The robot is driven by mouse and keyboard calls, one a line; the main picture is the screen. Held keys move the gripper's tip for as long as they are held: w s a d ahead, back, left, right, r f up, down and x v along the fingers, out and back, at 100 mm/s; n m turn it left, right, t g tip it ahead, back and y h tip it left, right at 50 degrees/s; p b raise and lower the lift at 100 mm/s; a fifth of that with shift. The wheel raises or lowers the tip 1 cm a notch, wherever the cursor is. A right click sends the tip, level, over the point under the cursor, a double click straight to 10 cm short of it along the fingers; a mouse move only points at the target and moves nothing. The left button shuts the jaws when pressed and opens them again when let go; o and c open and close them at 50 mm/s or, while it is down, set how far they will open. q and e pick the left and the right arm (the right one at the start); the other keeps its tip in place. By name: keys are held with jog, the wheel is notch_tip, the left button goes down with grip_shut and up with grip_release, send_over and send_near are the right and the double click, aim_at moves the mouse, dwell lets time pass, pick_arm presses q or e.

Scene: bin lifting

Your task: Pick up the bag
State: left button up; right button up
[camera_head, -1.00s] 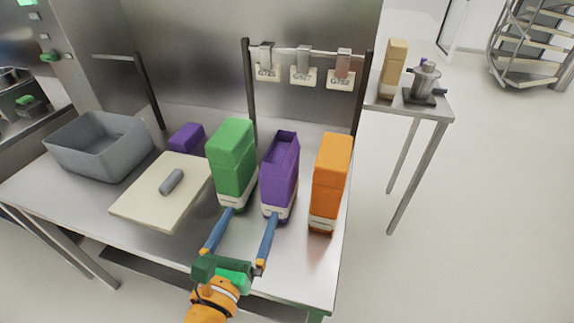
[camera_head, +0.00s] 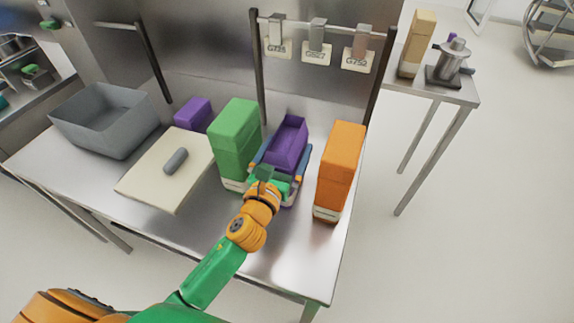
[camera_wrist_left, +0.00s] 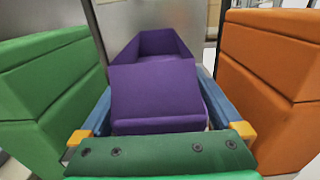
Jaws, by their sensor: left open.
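Three tall bag-like containers stand in a row on the metal table. The green one (camera_head: 237,135) is on the left, the purple one (camera_head: 291,140) in the middle, and the orange one (camera_head: 340,160) on the right. The purple one has an open recess at its top and also shows in the wrist view (camera_wrist_left: 158,90). My left gripper (camera_head: 284,153) is open, with one blue finger on each side of the purple container. Whether the fingers touch it I cannot tell. My gripper and wrist hide its lower front. My right gripper is not in view.
A grey bin (camera_head: 104,120), a cream board (camera_head: 150,185) with a grey cylinder (camera_head: 176,161), and a small purple box (camera_head: 193,114) are at the left. A rail with hanging tags (camera_head: 315,58) stands behind. The green and orange containers flank the gripper closely.

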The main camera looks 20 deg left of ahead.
pick_arm(q)
jog(key=shift+s, duration=0.1)
jog(key=shift+c, duration=0.4)
jog(key=shift+r, duration=0.1)
jog(key=c, duration=1.4)
